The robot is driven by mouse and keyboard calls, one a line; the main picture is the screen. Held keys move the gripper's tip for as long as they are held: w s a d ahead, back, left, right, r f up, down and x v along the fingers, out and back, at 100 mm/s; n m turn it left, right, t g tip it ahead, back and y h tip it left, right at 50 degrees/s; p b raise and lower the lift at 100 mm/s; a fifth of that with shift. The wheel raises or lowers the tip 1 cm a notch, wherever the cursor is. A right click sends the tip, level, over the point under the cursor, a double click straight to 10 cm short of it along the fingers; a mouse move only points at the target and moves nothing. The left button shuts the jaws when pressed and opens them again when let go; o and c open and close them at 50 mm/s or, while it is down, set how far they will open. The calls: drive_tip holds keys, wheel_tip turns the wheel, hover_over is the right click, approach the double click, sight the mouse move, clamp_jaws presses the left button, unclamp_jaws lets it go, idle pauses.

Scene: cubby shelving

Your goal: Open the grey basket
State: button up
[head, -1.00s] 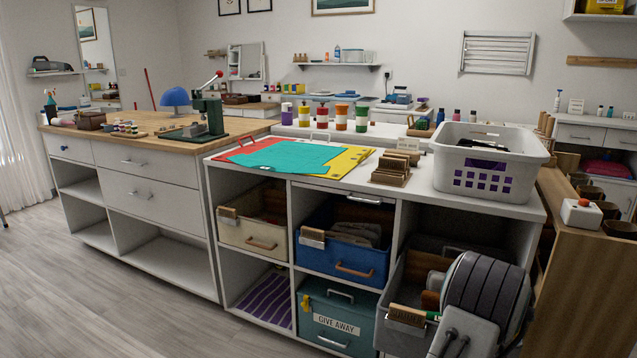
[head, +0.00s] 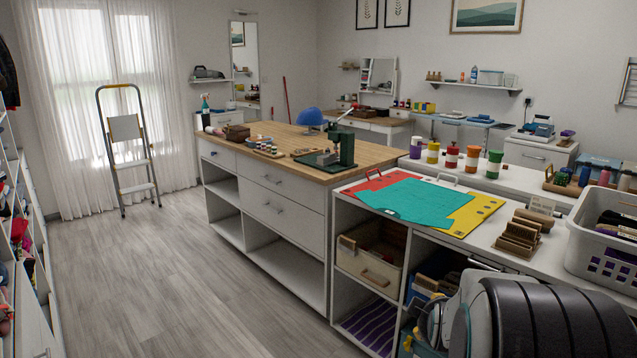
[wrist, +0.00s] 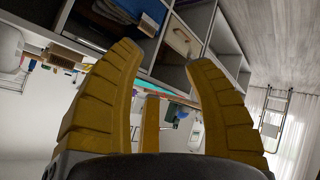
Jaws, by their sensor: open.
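The grey basket is hidden behind my arm in the head view. In the wrist view, which is turned about upside down, a dark grey shape (wrist: 92,28) at the upper left may be part of it, but I cannot tell for sure. In the head view my arm fills the lower right and covers the right-hand cubbies.
A beige basket (head: 371,262) sits in the left upper cubby, with a blue basket (head: 420,292) beside it, partly covered. A white laundry basket (head: 590,258) and a teal sheet (head: 412,200) are on the counter. A stepladder (head: 128,150) stands by the window. The floor at left is clear.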

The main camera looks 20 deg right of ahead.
drive_tip(key=s+a+r+g+y+p, duration=0.1)
drive_tip(key=a+r+y+p, duration=0.15)
drive_tip(key=a+r, duration=0.4)
drive_tip(key=s+a+r+y+p, duration=0.2)
drive_tip(key=a+r+p, duration=0.15)
drive_tip(key=a, duration=0.65)
drive_tip(key=s+a+r+g+y+p, duration=0.1)
drive_tip(key=s+a+r+p, duration=0.1)
drive_tip(key=s+a, duration=0.3)
drive_tip(key=s+a+r+g+y+p, duration=0.1)
drive_tip(key=s+a+r+g+p, duration=0.1)
drive_tip(key=s+a+p, duration=0.2)
drive_tip(key=s+a, duration=0.1)
drive_tip(key=s, duration=0.2)
drive_tip(key=shift+a+r, duration=0.25)
drive_tip(key=shift+r, duration=0.15)
drive_tip(key=shift+f, duration=0.1)
